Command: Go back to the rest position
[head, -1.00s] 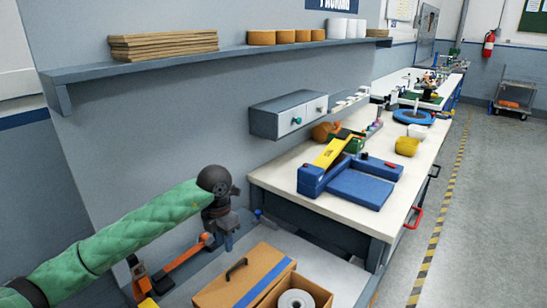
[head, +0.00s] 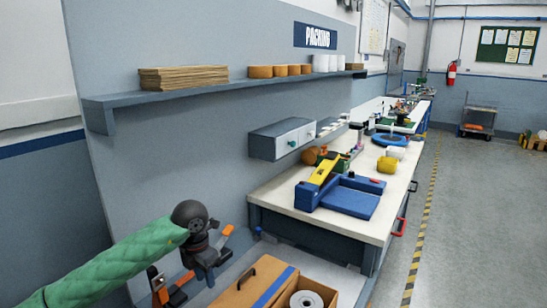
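My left arm, in a green quilted sleeve, comes in from the lower left in the head view. My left gripper (head: 205,272) is dark and points down at the lower left, beside the grey wall panel. Nothing shows held in it, but its fingers are too small and dark to tell whether they are open or shut. My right gripper is out of view.
A cardboard box (head: 254,284) and a white roll (head: 306,300) are right of the gripper. A workbench (head: 275,196) holds a blue-and-yellow device (head: 318,180). A shelf (head: 230,88) is above.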

